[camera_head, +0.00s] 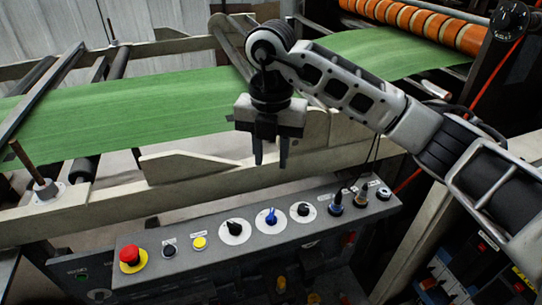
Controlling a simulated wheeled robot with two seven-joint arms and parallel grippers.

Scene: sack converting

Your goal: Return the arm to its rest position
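My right arm (370,98) comes in from the right and reaches across the machine. My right gripper (270,158) points down, above and behind the grey control panel (190,262). My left gripper is not in view.
The panel carries a red emergency button (131,257), a yellow button (199,242), a blue knob (271,217), black knobs and toggle switches. An orange-banded roller (425,22) lies at the upper right. Red cable and electrical boxes (470,265) are at the right.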

